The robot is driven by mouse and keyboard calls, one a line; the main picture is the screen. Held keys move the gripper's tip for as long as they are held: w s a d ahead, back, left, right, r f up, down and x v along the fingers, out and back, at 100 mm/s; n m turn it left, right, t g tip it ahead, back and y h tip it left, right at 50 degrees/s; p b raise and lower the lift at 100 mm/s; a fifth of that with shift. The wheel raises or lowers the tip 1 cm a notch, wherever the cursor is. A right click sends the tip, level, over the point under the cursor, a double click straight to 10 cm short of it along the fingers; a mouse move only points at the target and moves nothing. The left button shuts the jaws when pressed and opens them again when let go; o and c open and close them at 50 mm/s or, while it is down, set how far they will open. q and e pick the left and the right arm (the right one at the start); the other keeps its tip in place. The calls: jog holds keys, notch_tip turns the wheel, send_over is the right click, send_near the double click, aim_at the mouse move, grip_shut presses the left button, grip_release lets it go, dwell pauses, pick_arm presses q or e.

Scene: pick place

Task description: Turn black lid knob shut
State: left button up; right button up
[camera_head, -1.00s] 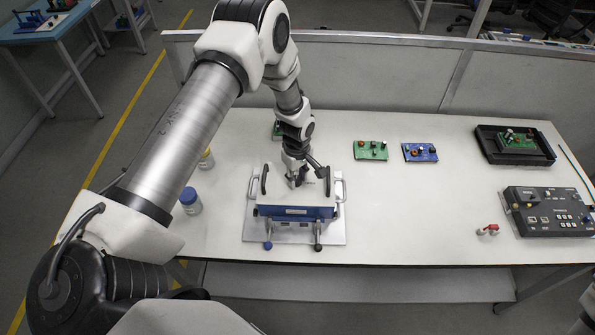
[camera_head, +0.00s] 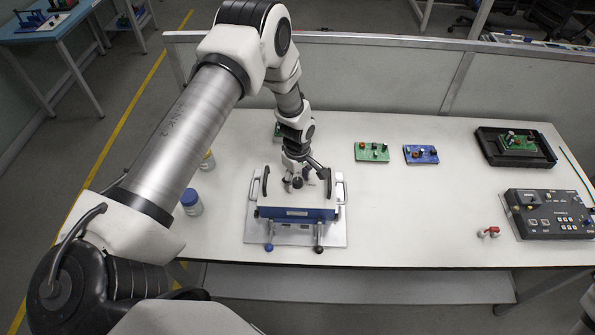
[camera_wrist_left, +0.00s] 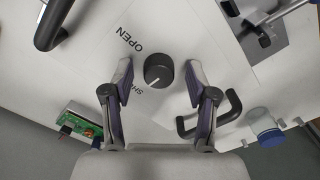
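The black lid knob (camera_wrist_left: 159,71) sits on the white lid (camera_wrist_left: 185,32) of the fixture, with "OPEN" printed on one side and a partly hidden "SHUT" label near it. Its pointer mark shows toward the lower left in the wrist view. My left gripper (camera_wrist_left: 153,82) is open, with one finger on each side of the knob and a gap to both. The fixture's blue front (camera_head: 297,214) faces the near side. My right gripper is not in view.
Black handles (camera_head: 265,182) stand up from the lid. Jars (camera_head: 191,202) stand left of the fixture. Green (camera_head: 372,152) and blue (camera_head: 421,154) boards, a black tray (camera_head: 484,144), a control box (camera_head: 549,213) and a red-handled part (camera_head: 489,232) lie to the right. The table's middle right is clear.

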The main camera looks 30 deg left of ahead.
aim_at(297, 180)
pick_arm(q)
notch_tip(297, 180, up, 12)
dwell(0.4)
